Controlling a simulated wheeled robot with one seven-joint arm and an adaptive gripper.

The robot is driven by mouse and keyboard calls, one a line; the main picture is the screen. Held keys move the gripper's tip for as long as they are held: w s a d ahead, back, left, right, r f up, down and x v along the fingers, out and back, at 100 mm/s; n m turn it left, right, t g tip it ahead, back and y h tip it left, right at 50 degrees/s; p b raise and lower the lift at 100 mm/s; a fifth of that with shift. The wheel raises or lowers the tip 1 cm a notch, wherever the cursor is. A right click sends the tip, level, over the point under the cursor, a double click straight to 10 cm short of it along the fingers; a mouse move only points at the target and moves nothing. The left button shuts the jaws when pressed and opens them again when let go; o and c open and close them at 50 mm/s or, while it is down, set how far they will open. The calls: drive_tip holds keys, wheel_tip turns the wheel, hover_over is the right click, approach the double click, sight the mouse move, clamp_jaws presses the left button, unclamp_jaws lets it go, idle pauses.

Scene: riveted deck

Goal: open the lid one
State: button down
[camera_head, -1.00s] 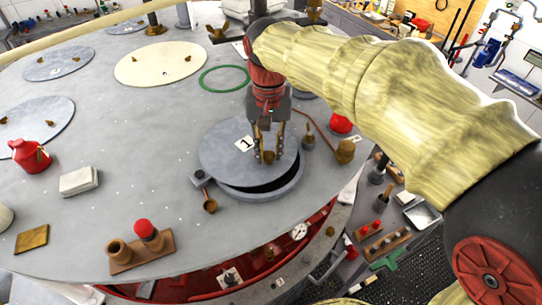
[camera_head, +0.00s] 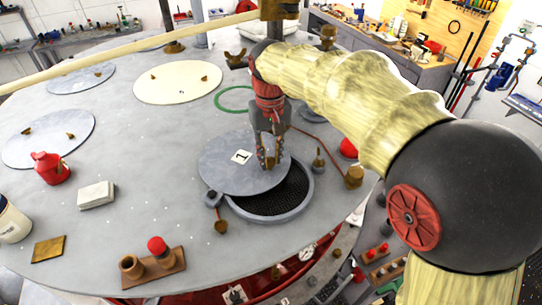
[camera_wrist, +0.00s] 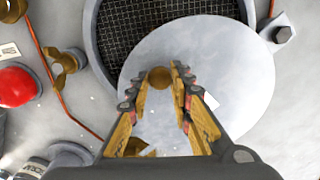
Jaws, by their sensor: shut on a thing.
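Lid one is a round grey plate (camera_head: 228,168) with a white label marked 1, in the head view. It is shifted to the upper left of its round opening (camera_head: 278,192), so a dark mesh shows at the lower right. My gripper (camera_head: 267,163) is shut on the lid's brass knob. In the wrist view the knob (camera_wrist: 160,77) sits between the tips of my gripper (camera_wrist: 157,78), and the lid (camera_wrist: 225,75) covers the lower part of the rim (camera_wrist: 88,35). I cannot tell how far the lid is raised.
Another brass fitting (camera_head: 354,177) and a red knob (camera_head: 348,148) stand right. A red can (camera_head: 50,168) and white block (camera_head: 96,195) are far left.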

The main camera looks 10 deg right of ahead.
drive_tip(key=c, duration=1.7)
unclamp_jaws()
drive_tip(key=shift+o, duration=0.6)
